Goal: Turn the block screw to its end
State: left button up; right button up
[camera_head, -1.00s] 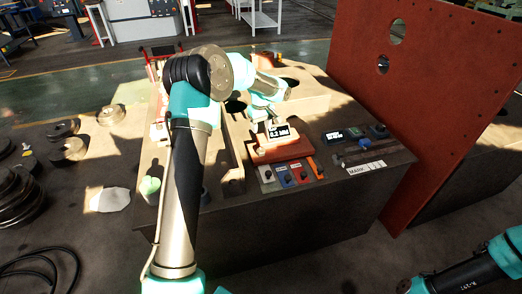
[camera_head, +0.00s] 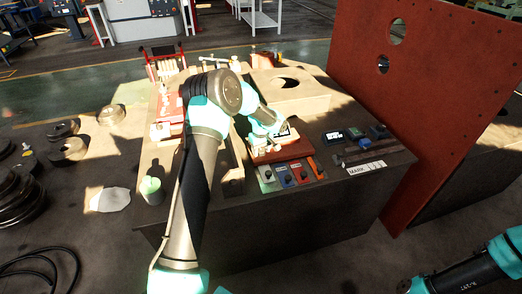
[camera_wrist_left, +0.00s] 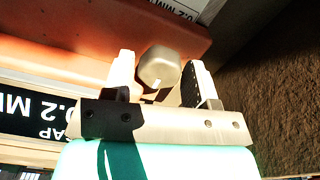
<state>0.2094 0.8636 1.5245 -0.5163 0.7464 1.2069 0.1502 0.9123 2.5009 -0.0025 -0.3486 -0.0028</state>
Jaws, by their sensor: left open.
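A grey rounded knob with a white mark, which looks like the block screw's head (camera_wrist_left: 158,66), shows in the left wrist view. My left gripper (camera_wrist_left: 160,62) is open, with one finger on each side of the knob. A gap shows between the knob and the fingers; I cannot tell whether either touches. In the head view the left gripper (camera_head: 284,130) is low over the red-brown block (camera_head: 282,152), and the knob cannot be made out there. A dark gap display (camera_wrist_left: 38,122) reading 0.2 MM lies beside the gripper in the wrist view.
Several small knobs on coloured plates (camera_head: 285,176) line the bench front, with a dark control box (camera_head: 333,138) to their right. A tall red plate (camera_head: 435,90) stands at the right. A green-topped cup (camera_head: 151,188) is left of my arm. Part of my right arm shows bottom right.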

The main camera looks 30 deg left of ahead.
pick_arm(q)
jog(key=c, duration=0.7)
jog(key=shift+o, duration=0.2)
jog(key=shift+m, duration=0.4)
jog(key=m, duration=1.1)
jog(key=shift+m, duration=0.3)
jog(key=o, duration=0.7)
jog(key=shift+c, duration=0.2)
